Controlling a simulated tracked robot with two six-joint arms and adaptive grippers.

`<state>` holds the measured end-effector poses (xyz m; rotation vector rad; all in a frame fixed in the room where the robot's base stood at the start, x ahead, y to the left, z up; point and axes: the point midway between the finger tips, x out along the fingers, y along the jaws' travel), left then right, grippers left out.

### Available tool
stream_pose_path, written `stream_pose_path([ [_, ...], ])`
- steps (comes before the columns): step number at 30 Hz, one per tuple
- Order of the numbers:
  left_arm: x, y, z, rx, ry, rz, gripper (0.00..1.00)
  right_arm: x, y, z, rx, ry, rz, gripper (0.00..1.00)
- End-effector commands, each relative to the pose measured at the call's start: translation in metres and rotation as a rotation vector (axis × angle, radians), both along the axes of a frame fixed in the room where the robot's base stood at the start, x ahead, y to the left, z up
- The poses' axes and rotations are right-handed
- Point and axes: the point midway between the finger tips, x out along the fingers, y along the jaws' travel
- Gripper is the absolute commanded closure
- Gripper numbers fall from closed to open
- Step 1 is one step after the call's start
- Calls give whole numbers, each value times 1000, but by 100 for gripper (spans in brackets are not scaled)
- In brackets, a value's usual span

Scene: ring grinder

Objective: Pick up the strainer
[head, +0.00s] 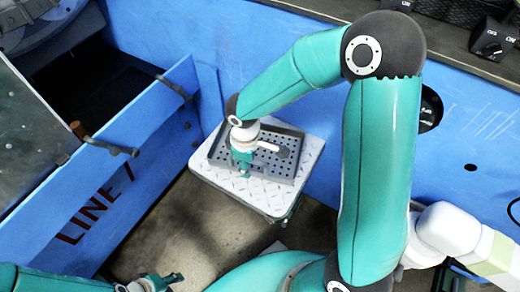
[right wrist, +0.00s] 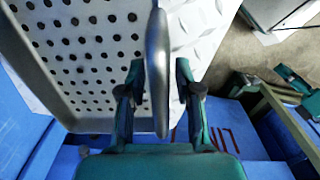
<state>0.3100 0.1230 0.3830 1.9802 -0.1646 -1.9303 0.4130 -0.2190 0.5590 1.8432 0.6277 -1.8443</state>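The strainer (head: 292,165) appears to be the grey perforated tray lying on a diamond-plate stand in the head view. In the right wrist view its holed floor (right wrist: 85,50) fills the upper left. My right gripper (head: 243,175) points down at the tray's front side.
The diamond-plate stand (head: 270,207) stands against a blue machine wall (head: 245,50). A blue panel (head: 120,165) marked LINE 7, with a handle on top, is at the left. Dark floor (head: 195,225) is open in front of the stand. A switch box (head: 492,40) sits at the upper right.

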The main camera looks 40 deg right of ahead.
Motion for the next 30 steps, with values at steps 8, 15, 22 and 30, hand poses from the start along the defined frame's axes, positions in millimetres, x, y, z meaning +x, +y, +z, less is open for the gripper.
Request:
stream_pose_path([
  [8,0,0,-10,0,0,0,60,0,-1,-25,0,0,-1,67],
  [15,0,0,-10,0,0,0,60,0,-1,-24,0,0,-1,83],
  [22,0,0,-10,0,0,0,60,0,-1,-24,0,0,-2,100],
  [30,0,0,-10,0,0,0,60,1,-1,-23,0,-3,-2,100],
])
